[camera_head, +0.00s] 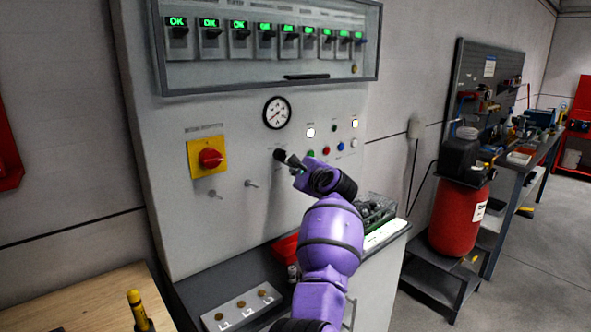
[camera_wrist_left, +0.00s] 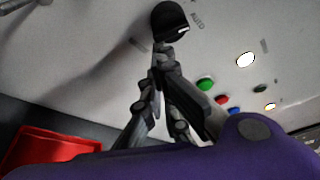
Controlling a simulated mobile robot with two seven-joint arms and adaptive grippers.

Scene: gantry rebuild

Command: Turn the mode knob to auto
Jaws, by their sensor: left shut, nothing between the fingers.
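The black mode knob (camera_head: 279,154) sits on the grey panel below the round gauge. In the left wrist view the knob (camera_wrist_left: 168,21) is large at the top, with a white mark at its right edge, near the word AUTO (camera_wrist_left: 197,20). I cannot tell whether the mark lines up exactly. My left gripper (camera_head: 289,161) is shut and empty, its tips at the knob; in the left wrist view the tips (camera_wrist_left: 160,48) are just below it. Whether they touch it is unclear. My right gripper is out of view.
Coloured push buttons (camera_head: 326,150) and lit lamps are close right of the knob. A red rotary switch (camera_head: 210,158) on a yellow plate and two small pegs are to the left. A glazed box of OK modules (camera_head: 265,72) is above. A red bin (camera_head: 285,248) is below.

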